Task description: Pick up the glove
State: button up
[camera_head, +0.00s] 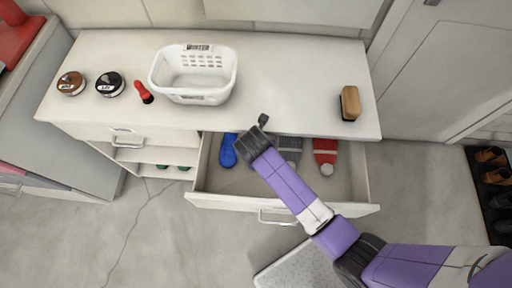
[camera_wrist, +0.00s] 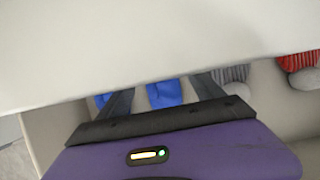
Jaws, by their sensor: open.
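A blue item (camera_head: 228,151), probably the glove, lies at the left inside the open drawer (camera_head: 225,201). It also shows in the wrist view (camera_wrist: 165,94), partly cut off by the pale countertop edge and split by one of my fingers. My gripper (camera_wrist: 162,92) is open, its two fingers apart with part of the blue item seen between them. I see nothing held. In the head view my gripper (camera_head: 259,128) is at the countertop's front edge, right of the blue item. Its fingertips are not clear there.
The countertop (camera_head: 290,80) overhangs the drawer's back. A grey ribbed hat (camera_head: 290,150) and a red hat (camera_head: 325,152) lie right of the blue item. A white basket (camera_head: 193,97), two round tins, a red-and-black item and a brush (camera_head: 350,103) stand on top.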

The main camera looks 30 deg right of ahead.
jog(key=shift+x, duration=1.95)
jog(key=shift+s+a, duration=0.1)
jog(key=shift+s, duration=0.05)
jog(key=shift+c, duration=0.4)
jog(key=c, duration=1.4)
